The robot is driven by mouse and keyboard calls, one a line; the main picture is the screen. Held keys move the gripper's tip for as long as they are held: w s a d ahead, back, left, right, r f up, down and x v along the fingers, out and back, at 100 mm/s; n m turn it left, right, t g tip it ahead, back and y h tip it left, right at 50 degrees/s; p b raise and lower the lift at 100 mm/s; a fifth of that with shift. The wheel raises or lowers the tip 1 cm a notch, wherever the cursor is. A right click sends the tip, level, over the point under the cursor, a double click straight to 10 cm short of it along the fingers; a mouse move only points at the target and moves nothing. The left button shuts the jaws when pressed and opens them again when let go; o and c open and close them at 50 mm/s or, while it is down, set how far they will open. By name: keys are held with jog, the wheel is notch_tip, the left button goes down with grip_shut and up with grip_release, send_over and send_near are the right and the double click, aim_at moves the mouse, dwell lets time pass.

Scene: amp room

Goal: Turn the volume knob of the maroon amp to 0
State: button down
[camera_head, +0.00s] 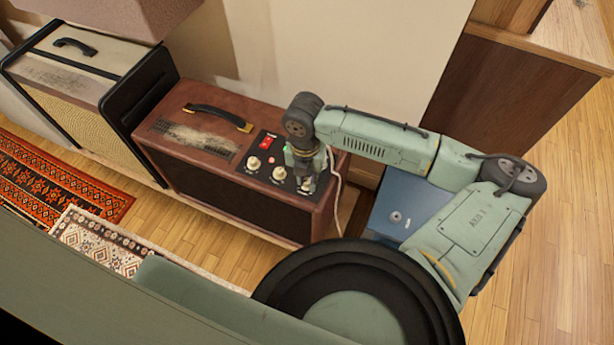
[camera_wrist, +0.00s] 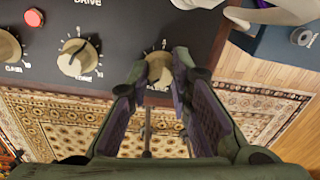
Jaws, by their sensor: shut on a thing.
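The maroon amp (camera_head: 180,105) stands against the wall in the head view, with a black control panel at the right of its top. Three cream knobs sit in a row on the panel. In the wrist view, the left knob (camera_wrist: 8,46) is cut by the frame edge and the middle knob (camera_wrist: 77,57) has a dark pointer line. My gripper (camera_head: 304,178) reaches down over the rightmost knob (camera_wrist: 159,68). Its fingers are shut on that knob's two sides. The knob's label and most of its scale are hidden by the fingers.
A red switch (camera_head: 266,143) and a small red light (camera_wrist: 33,17) are on the panel. A white cable (camera_head: 335,185) hangs by the amp's right end, near a blue box (camera_head: 400,205). A cream amp (camera_head: 75,60) stands left. Patterned rugs (camera_head: 60,180) lie in front.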

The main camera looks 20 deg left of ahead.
aim_at(306, 180)
jog(key=c, duration=1.4)
grip_release()
jog(key=shift+c, duration=0.2)
notch_tip(306, 180, up, 12)
jog(key=shift+a, duration=0.15)
